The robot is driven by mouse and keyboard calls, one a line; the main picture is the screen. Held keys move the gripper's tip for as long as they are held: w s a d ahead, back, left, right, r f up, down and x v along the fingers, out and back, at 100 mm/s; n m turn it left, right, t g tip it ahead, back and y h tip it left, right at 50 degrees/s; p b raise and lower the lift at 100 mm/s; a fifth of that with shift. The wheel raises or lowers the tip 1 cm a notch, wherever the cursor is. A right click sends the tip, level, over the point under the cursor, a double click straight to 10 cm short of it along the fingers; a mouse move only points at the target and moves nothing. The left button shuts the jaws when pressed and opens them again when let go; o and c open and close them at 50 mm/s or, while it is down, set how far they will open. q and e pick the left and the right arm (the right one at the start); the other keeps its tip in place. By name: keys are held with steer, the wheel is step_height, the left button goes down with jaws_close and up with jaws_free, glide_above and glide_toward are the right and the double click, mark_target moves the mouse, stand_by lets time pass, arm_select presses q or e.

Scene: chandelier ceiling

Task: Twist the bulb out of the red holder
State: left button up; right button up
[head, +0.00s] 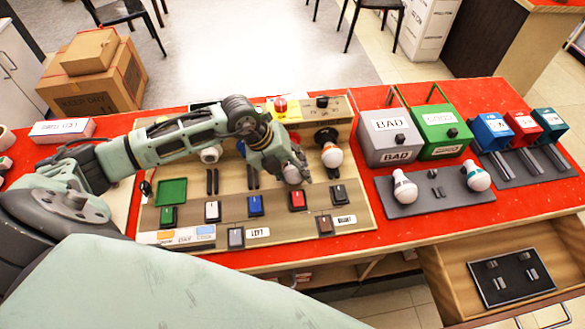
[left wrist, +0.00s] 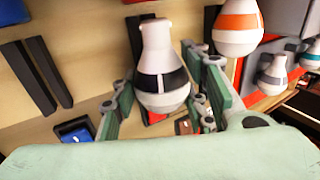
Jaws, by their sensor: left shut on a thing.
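A white bulb with a dark band (left wrist: 163,80) is between the two fingers of my left gripper (left wrist: 160,97) in the left wrist view, its narrow neck pointing up in the picture. In the head view my left gripper (head: 296,168) is shut on this bulb (head: 291,175), low over the beige board. A small red block with a switch (head: 297,200) is just in front of it. Whether this block belongs to the red holder is unclear, and the arm hides what is behind the bulb. I cannot tell whether the neck touches a holder. My right gripper is not in view.
An orange-banded bulb (head: 331,157) is close to the right of the gripper, at a black holder. A grey BAD box (head: 390,157) and a green box (head: 440,152) stand further right. Two bulbs are on a grey stand (head: 437,205). An open drawer (head: 460,280) is below.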

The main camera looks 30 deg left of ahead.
arm_select(q)
steer(key=shift+s, duration=0.1)
steer(key=shift+r+p, duration=3)
steer(key=shift+r, duration=1)
